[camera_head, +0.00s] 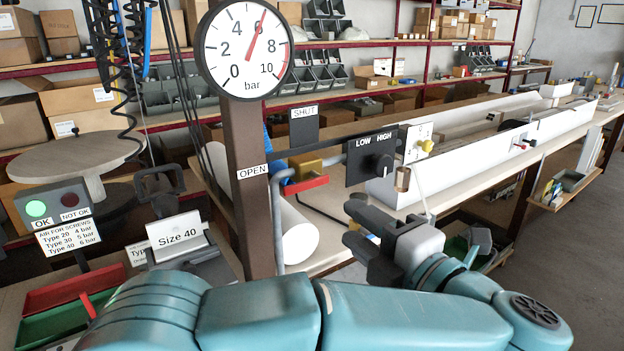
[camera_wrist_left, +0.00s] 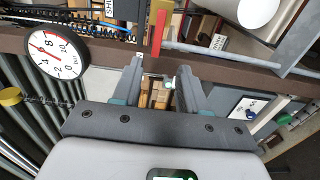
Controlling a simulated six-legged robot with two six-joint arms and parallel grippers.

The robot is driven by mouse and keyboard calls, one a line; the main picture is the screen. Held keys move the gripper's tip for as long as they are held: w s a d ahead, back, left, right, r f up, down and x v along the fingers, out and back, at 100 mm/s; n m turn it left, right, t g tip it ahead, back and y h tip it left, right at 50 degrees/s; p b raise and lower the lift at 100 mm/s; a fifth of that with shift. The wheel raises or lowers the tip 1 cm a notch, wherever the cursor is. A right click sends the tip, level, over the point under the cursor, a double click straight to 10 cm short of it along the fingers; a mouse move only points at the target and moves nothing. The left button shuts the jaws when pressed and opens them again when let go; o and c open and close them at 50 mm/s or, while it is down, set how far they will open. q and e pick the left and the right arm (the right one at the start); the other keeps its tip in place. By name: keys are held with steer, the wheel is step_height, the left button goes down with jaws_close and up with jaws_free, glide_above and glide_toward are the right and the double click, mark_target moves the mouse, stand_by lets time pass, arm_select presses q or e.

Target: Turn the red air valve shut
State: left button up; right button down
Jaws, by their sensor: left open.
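The red valve handle (camera_head: 306,185) lies roughly level in the head view, in front of a yellow valve body (camera_head: 306,166) on a grey pipe. Its left end is toward the OPEN label (camera_head: 252,172) on the brown post; the SHUT label (camera_head: 304,112) is above it. In the left wrist view the red handle (camera_wrist_left: 157,32) shows ahead of the fingertips, running up the picture. My left gripper (camera_head: 352,226) is open and empty, to the right of and below the handle, apart from it. Its fingers also show in the left wrist view (camera_wrist_left: 158,76). My right gripper is not in view.
The round gauge (camera_head: 245,48) on the post reads about 6 bar. A LOW/HIGH knob box (camera_head: 371,158) stands right of the valve, above my gripper. A lamp box (camera_head: 52,207) with green OK lit is at left. A long bench with white profiles (camera_head: 480,165) runs back right.

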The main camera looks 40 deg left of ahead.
arm_select(q)
glide_toward(291, 190)
steer(key=w+a+p, duration=0.1)
steer(key=a, duration=0.1)
steer(key=w+a, duration=0.2)
steer(key=shift+w+a+f+p, duration=0.2)
steer(key=shift+w+a+p, duration=0.15)
steer(key=shift+a, duration=0.05)
steer(key=a, duration=0.5)
steer(key=shift+w+r+p, duration=0.1)
steer(key=shift+r+p, duration=0.1)
steer(key=shift+p, duration=0.2)
steer(key=shift+w+a+f, duration=0.1)
steer(key=shift+w+a, duration=0.1)
steer(key=shift+w, duration=0.25)
steer(key=shift+w+a+f, duration=0.15)
steer(key=shift+w+a, duration=0.1)
steer(key=shift+w, duration=0.25)
steer(key=shift+a, duration=0.1)
steer(key=shift+s+a+r, duration=0.15)
steer(key=shift+s, duration=0.25)
steer(key=shift+w, duration=0.35)
steer(key=c, duration=0.7)
steer(key=shift+s, duration=0.1)
jaws_close()
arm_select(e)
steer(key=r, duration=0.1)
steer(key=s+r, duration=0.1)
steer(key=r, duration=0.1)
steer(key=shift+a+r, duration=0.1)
